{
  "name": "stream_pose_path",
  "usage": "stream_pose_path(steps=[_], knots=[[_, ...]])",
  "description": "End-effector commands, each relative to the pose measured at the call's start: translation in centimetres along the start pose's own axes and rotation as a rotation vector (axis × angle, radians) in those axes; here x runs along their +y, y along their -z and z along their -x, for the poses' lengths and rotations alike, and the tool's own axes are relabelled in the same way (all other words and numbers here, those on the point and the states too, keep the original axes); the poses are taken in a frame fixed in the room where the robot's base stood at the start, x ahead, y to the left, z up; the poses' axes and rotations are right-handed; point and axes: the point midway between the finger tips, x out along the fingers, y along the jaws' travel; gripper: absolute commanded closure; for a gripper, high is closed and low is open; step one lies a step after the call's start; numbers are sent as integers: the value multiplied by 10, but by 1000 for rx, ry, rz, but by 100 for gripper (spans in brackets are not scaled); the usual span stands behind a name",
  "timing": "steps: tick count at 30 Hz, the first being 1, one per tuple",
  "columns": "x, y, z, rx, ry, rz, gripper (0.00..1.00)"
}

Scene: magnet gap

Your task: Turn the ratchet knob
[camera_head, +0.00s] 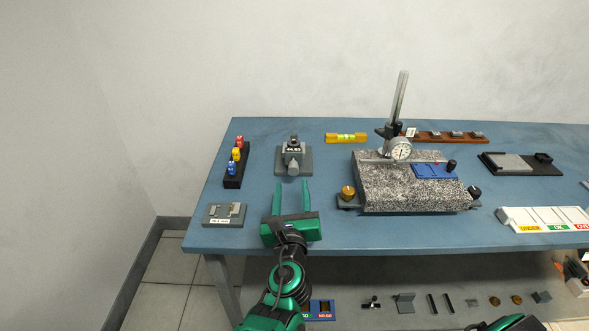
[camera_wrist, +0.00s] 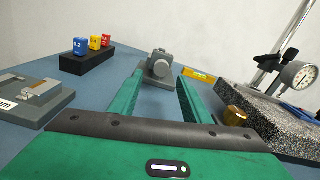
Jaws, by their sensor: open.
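A grey measuring device with a small display (camera_head: 292,148) stands on a grey base plate at the back left of the blue table. A round grey ratchet knob (camera_head: 292,167) sticks out of its front, towards me. The knob also shows in the wrist view (camera_wrist: 158,69), between the far ends of my fingers. My gripper (camera_head: 292,182) is open and empty, with its two green fingers pointing at the device from the front. The fingertips look short of the knob and apart from it. The exact gap cannot be told.
A black block with red, yellow and blue pieces (camera_head: 232,178) stands at left. A grey fixture (camera_head: 224,215) lies at front left. A speckled granite plate (camera_head: 405,200) with a dial gauge (camera_head: 400,150) stands at right. A yellow level (camera_head: 346,138) lies behind.

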Motion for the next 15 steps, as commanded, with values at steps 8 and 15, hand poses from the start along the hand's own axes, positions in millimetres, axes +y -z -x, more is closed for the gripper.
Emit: stream_pose_path(steps=[8,15], knots=[[-3,0,-51,0,7,-5,57],[-3,-1,-83,-1,6,-5,57]])
